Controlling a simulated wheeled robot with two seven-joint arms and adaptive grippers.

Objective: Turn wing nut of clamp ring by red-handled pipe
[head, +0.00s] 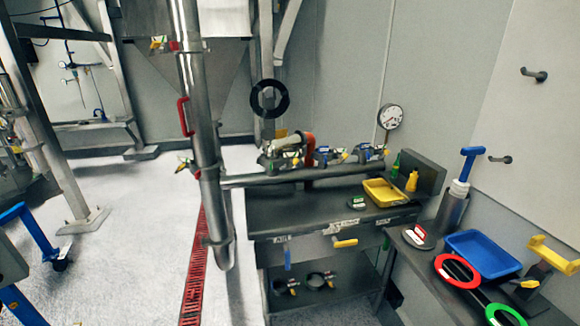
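A steel vertical pipe (203,130) with a red handle (185,117) on its left side stands left of the middle. A small clamp ring with a wing nut (184,166) sits on this pipe below the red handle. It is small, and I cannot tell how far the nut is turned. Another small clamp (160,42) with red and yellow parts shows higher up, above the handle. Neither of my grippers is in view.
A dark bench (300,214) stands right of the pipe, with a horizontal pipe (300,175), a yellow tray (384,193) and a gauge (390,117). A side bench holds a blue tray (481,252). A red floor grate (194,270) runs by the pipe; the floor left is largely clear.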

